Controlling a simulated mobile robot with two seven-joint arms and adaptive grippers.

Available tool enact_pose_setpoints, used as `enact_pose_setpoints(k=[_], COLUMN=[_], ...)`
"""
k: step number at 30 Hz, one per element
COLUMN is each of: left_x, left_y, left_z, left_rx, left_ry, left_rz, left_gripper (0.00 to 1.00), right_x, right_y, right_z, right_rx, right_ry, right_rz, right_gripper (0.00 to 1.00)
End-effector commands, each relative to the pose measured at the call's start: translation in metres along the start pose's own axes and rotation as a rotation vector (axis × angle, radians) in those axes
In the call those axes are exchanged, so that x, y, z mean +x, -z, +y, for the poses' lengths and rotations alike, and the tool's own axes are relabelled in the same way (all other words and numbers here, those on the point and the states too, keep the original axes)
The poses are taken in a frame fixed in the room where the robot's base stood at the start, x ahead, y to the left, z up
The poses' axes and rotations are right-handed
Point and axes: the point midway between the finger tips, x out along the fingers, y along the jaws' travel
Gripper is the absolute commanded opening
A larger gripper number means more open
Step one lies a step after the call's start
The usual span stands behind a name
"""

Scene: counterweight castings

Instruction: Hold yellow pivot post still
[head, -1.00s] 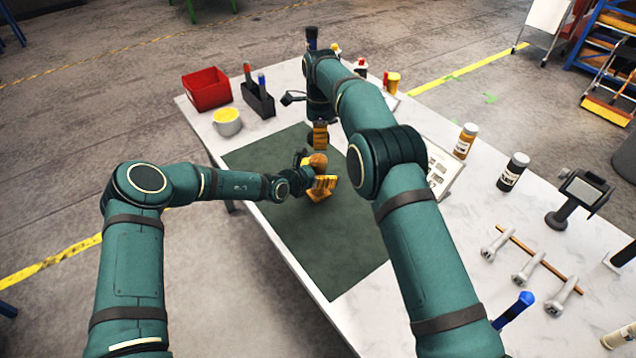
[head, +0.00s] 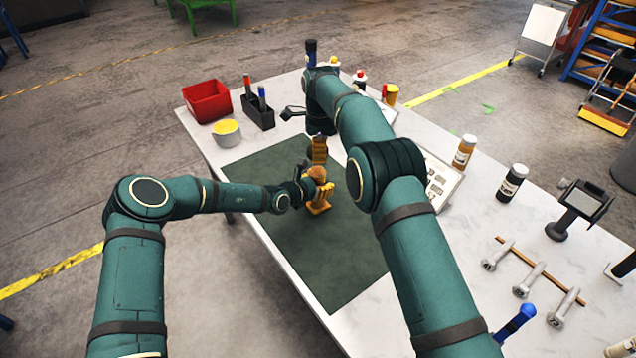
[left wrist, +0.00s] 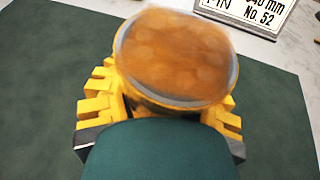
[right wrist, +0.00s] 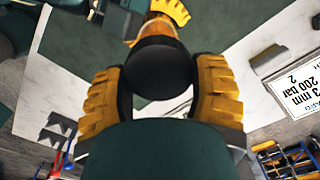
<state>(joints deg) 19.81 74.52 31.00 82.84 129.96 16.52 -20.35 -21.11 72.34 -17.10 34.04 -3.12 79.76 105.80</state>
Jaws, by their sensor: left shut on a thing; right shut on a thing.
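The yellow pivot post (head: 317,174) stands on the dark green mat (head: 340,270), its brown round top showing. In the left wrist view the brown top (left wrist: 175,55) with its grey rim lies between the yellow finger pads. My left gripper (head: 318,195) is shut around the post from the left, low over the mat. My right gripper (head: 319,150) is just behind the post in the head view, shut on a dark round thing (right wrist: 158,70) seen end-on. The post's orange part (right wrist: 133,30) shows beyond that thing in the right wrist view.
A red bin (head: 207,103), a grey pot with yellow contents (head: 227,134) and a black tool holder (head: 258,112) stand at the back left. The front mat is clear.

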Motion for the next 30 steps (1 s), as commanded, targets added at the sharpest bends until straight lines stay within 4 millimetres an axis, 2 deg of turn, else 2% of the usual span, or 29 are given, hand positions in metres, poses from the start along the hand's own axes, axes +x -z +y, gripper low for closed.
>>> enact_pose_setpoints(k=[4,6,9,25,30], left_x=[0.0,0.0,0.0,0.0,0.0], left_y=[-0.001,-0.002,-0.002,-0.002,-0.002], left_z=[0.0,0.0,0.0,0.0,0.0], left_rx=[0.0,0.0,0.0,0.001,0.001], left_ry=[-0.001,-0.001,-0.001,-0.001,-0.001], left_rz=[-0.002,-0.003,-0.003,-0.004,-0.004], left_gripper=[0.0,0.0,0.0,0.0,0.0], right_x=[0.022,0.032,0.041,0.042,0.049], right_y=[-0.001,-0.002,-0.003,-0.002,-0.002], right_z=[0.002,0.002,0.003,0.002,0.002], right_rx=[0.0,0.0,-0.001,0.0,0.003], right_ry=[-0.001,-0.002,-0.002,0.004,0.038], right_rz=[0.002,0.002,0.002,0.002,0.005], right_gripper=[0.46,0.38,0.38,0.37,0.37])
